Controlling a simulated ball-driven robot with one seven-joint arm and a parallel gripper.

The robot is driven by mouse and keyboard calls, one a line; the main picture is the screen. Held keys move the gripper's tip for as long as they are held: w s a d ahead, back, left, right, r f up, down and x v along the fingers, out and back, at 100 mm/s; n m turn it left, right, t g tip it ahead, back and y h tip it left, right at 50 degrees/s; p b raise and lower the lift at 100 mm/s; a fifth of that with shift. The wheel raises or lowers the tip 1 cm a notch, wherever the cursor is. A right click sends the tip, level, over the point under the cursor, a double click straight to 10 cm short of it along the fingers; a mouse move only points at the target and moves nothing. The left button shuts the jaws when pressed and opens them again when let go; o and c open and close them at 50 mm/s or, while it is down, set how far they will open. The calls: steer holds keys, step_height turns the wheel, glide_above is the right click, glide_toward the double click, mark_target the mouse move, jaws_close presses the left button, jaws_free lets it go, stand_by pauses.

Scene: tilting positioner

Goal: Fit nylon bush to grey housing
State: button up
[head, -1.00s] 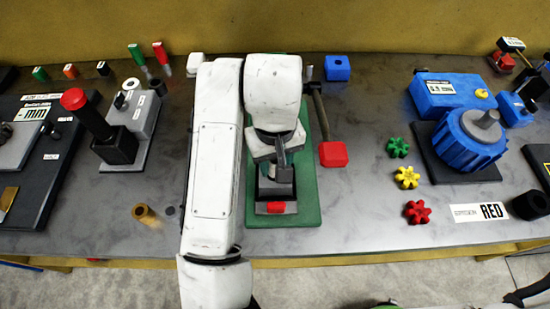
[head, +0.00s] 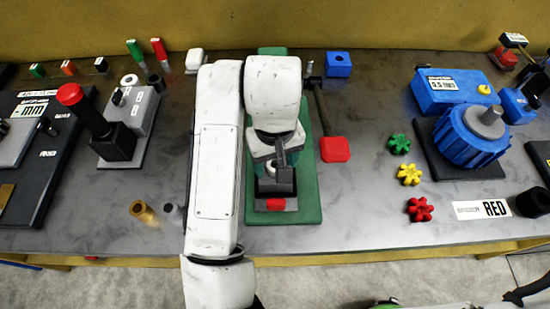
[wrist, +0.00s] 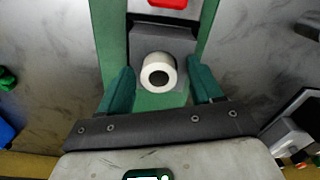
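A white ring-shaped bush (wrist: 158,72) with a dark hole shows in the wrist view, between the two green fingers of my gripper (wrist: 161,80). A gap shows on each side of it, so the gripper is open around it and not closed on it. Beyond the bush stands a dark grey block (wrist: 160,40) with a red part, on a green base (wrist: 108,22). In the head view my gripper (head: 277,178) is over the green base (head: 305,200) and mostly hides the bush. I cannot tell for sure which grey part is the housing.
A red-headed hammer-like tool (head: 335,149) lies right of the base. A grey block (head: 138,105) with a white ring and a black post with a red knob (head: 73,97) stand left. A brass bush (head: 143,211) sits near the front edge. Star-shaped parts (head: 409,174) lie right.

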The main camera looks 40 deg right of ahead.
mark_target(275, 164)
steer(key=shift+o, duration=0.2)
step_height(275, 164, up, 11)
steer(key=p, duration=0.1)
steer(key=shift+p, duration=0.35)
steer(key=shift+f, duration=0.1)
stand_by(0.5)
